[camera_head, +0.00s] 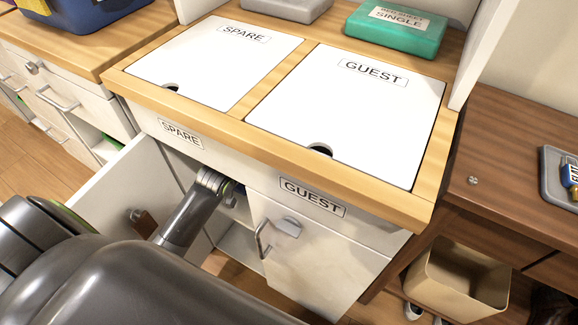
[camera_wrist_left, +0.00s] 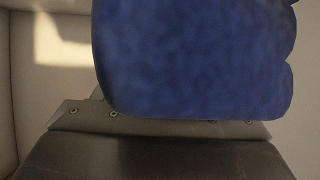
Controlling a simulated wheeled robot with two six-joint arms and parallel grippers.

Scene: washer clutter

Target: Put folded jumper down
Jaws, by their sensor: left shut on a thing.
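The folded jumper (camera_wrist_left: 195,60) is a thick, deep blue bundle with rounded folded edges on its right. It fills the middle of the left wrist view. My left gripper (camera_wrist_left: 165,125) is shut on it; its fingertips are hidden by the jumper. In the head view my left arm reaches down into the open compartment under the "SPARE" label (camera_head: 181,134), and the gripper and jumper are out of sight there. Pale walls surround the jumper in the wrist view. I cannot tell whether the jumper touches a surface. My right gripper is not in view.
The compartment's white door (camera_head: 108,190) stands open at left. The "GUEST" door (camera_head: 310,255) is on the right. Two white lids, "SPARE" (camera_head: 215,65) and "GUEST" (camera_head: 350,110), cover the wooden top. A green box (camera_head: 397,30) stands behind, a beige bin (camera_head: 455,280) lower right.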

